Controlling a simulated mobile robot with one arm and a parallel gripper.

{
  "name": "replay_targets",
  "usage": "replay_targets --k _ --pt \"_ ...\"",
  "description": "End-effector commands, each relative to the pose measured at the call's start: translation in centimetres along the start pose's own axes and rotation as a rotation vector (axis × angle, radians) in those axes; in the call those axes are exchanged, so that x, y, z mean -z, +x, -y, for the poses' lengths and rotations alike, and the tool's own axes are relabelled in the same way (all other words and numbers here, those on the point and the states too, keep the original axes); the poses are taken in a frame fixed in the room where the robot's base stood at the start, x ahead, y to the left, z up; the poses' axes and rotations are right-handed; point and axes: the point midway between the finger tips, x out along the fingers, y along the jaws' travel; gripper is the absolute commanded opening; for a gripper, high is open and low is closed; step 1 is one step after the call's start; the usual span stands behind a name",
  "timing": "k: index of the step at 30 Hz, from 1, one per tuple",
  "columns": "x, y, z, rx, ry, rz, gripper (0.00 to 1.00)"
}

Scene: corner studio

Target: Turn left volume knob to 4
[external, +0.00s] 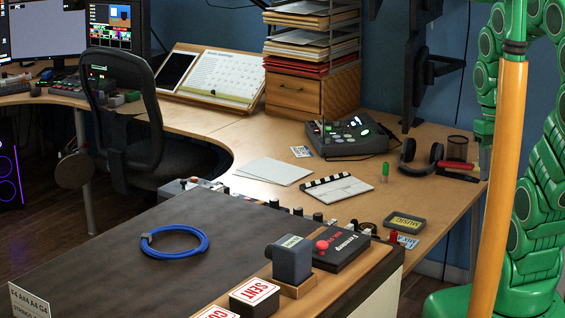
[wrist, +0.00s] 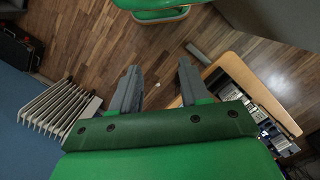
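No volume knob can be made out for certain, and no number 4 is readable. A grey control box (external: 345,137) with lit buttons stands on the wooden desk; its small controls are too small to tell apart. Several small dark knob-like parts (external: 318,217) line the far edge of the dark front desk; labels are unreadable. My gripper (wrist: 158,82) is open and empty in the wrist view, its two grey fingers apart above the wood floor. In the external view its grey end hangs at the right, by the desk's right end, apart from the control box.
An orange pole (external: 499,190) stands before my arm. A white radiator-like rack (wrist: 56,108) shows left in the wrist view.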

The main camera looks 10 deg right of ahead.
Motion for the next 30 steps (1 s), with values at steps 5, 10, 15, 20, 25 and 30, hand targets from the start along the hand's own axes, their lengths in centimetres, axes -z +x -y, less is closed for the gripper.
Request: replay_targets --k 5,10,15,20,25,30 --pt "4.1 -0.9 0.7 -0.004 -0.101 -0.006 0.54" --pt "8.1 -1.6 1.5 -0.009 -0.198 -0.017 0.54" --pt "12.1 -1.9 2.6 -0.014 -0.294 -0.026 0.54" --pt "15.8 -1.9 3.9 -0.018 -0.384 -0.033 0.54" --pt "19.8 -1.7 5.4 -0.024 -0.480 -0.043 0.54" --pt "23.7 -1.1 7.2 -0.030 -0.576 -0.052 0.54"
